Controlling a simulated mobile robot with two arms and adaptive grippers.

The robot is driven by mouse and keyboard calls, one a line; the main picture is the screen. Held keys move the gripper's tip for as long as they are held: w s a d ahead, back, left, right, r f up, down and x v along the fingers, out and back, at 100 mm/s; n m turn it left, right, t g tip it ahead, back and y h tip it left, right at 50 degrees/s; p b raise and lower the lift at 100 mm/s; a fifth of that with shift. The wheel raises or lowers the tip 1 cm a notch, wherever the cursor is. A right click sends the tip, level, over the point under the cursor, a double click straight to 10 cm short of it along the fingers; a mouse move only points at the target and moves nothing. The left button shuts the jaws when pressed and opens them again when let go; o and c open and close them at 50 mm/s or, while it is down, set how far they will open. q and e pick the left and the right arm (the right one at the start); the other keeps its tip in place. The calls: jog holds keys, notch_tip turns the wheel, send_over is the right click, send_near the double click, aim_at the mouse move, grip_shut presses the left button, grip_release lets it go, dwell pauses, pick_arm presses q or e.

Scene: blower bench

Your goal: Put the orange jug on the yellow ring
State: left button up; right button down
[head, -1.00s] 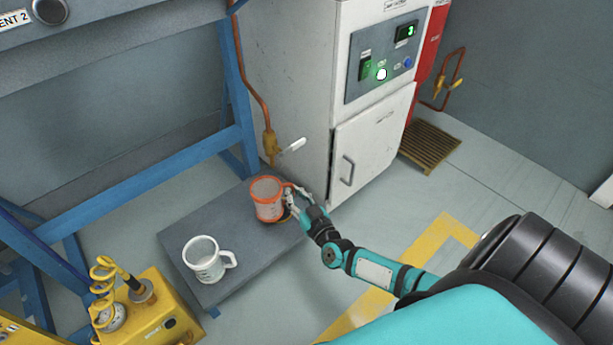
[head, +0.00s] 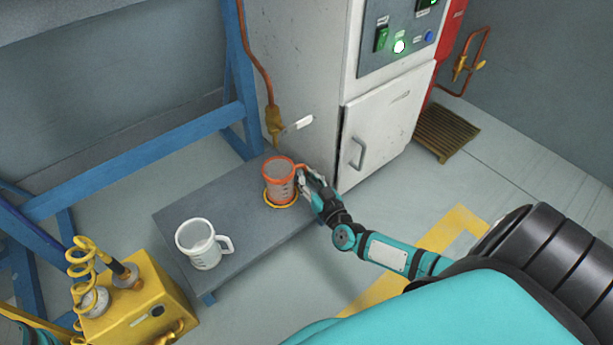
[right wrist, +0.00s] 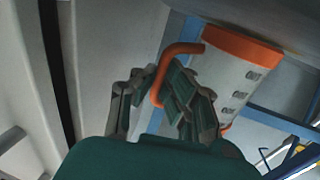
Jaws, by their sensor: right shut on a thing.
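The orange jug (head: 278,181) is upright at the far right end of the low grey bench (head: 240,200). The yellow ring (head: 268,202) shows around the jug's base, and the jug appears to stand within it; whether its base touches the bench is hard to tell. My right gripper (head: 308,183) is shut on the jug's handle, on the jug's right side. In the right wrist view the orange handle (right wrist: 178,50) passes between my fingers, and the clear jug body (right wrist: 232,85) shows marks. At the lower left edge of the head view, a teal part of my left arm shows, but its gripper does not.
A white jug (head: 202,245) stands on the near left part of the bench. A white cabinet (head: 375,135) is close behind my right gripper. Blue frame legs (head: 130,170) stand at left.

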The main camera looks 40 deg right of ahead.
jog(key=shift+f, duration=0.15)
jog(key=c, duration=1.5)
grip_release()
